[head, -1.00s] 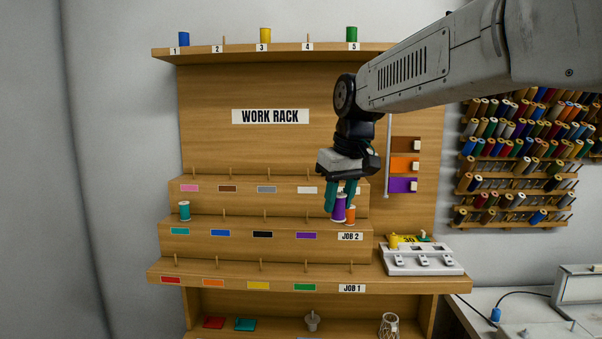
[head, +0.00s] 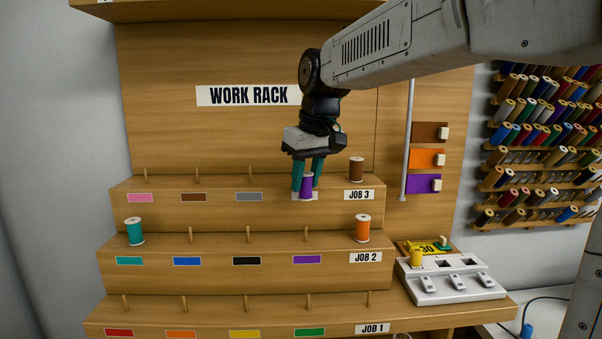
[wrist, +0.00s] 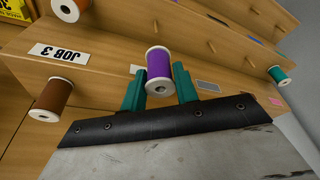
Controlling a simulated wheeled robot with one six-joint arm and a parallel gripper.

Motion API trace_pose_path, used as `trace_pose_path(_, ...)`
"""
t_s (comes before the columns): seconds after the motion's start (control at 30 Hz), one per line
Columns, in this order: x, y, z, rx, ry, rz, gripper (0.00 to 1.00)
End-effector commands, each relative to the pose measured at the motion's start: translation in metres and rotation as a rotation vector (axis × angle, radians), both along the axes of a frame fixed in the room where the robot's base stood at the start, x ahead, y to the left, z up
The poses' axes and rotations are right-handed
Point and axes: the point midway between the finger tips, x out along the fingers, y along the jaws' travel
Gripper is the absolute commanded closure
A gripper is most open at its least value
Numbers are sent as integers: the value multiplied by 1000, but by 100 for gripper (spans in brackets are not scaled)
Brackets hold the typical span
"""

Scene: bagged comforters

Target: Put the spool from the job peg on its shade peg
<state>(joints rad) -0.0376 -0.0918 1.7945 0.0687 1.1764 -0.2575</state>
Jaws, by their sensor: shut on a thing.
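My gripper (head: 308,178) is shut on a purple spool (head: 307,185) and holds it upright in front of the top step, by a white shade label. The spool also shows between the teal fingers in the wrist view (wrist: 159,69). The purple shade label (head: 307,259) is on the middle step, below and apart from the held spool. Its bare shade peg (head: 303,235) stands above the label. A brown spool (head: 356,169) sits on the job 3 peg and an orange spool (head: 362,228) on the job 2 peg. The job 1 peg (head: 369,298) is bare.
A teal spool (head: 134,231) is on the teal shade peg at the left. Other shade pegs in view are bare. A white switch box (head: 450,283) stands at the right. Brown, orange and purple cards (head: 424,184) hang above it. A full spool rack (head: 548,140) is farther right.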

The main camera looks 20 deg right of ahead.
Motion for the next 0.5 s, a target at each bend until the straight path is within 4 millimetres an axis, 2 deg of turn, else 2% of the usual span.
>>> trace_pose_path(0.33, -2, -1, 0, 0, -1, -3, 92)
trace_pose_path(0.5, -1, -2, -9, 0, 0, -4, 92)
